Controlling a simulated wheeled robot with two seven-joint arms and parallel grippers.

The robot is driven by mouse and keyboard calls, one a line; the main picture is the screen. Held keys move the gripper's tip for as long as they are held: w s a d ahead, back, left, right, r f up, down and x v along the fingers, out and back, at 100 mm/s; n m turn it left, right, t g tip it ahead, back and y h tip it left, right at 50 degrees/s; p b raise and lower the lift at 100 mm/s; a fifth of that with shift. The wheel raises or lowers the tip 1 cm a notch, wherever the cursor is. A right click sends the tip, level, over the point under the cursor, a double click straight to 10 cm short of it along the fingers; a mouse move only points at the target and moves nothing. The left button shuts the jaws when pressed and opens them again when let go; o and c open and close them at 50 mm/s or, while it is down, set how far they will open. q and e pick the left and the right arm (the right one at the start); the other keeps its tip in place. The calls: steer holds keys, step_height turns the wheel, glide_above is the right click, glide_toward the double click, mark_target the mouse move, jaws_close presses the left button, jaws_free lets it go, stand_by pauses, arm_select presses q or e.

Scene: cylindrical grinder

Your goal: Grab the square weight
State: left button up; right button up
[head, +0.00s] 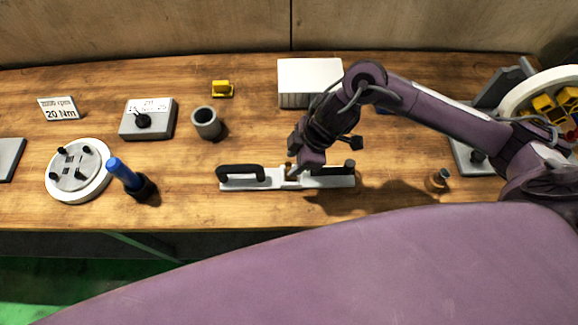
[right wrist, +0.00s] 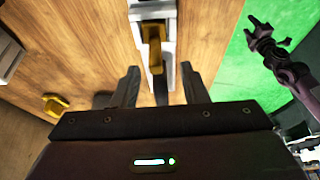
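A small brass-yellow block (head: 288,169), perhaps the square weight, sits in the middle of a light metal bar (head: 238,184) with black handles. In the right wrist view the block (right wrist: 153,45) shows beyond the fingertips, partly framed by the bar. My right gripper (head: 318,160) is over the middle of the bar. Its two fingers (right wrist: 158,85) are apart and empty, and the bar runs between them. The right arm and gripper cover part of the bar in the head view. My left gripper (right wrist: 268,35) shows small in the right wrist view, over the green floor, its fingers apart.
A yellow block (head: 222,89) and a grey cup (head: 207,123) stand behind and left. A small brass cylinder (head: 438,179) stands to the right. A white box (head: 297,88) is behind the gripper.

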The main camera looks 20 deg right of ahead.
mark_target(290, 165)
steer(key=p+x, duration=0.1)
steer(key=x, duration=0.2)
steer(key=shift+w+f, duration=0.15)
steer(key=shift+f, duration=0.2)
steer(key=shift+x, duration=0.85)
steer(key=shift+d, duration=0.1)
arm_select(q)
steer(key=shift+s+r, duration=0.35)
steer(key=shift+r, duration=0.25)
arm_select(e)
steer(key=shift+w, duration=0.1)
jaws_close()
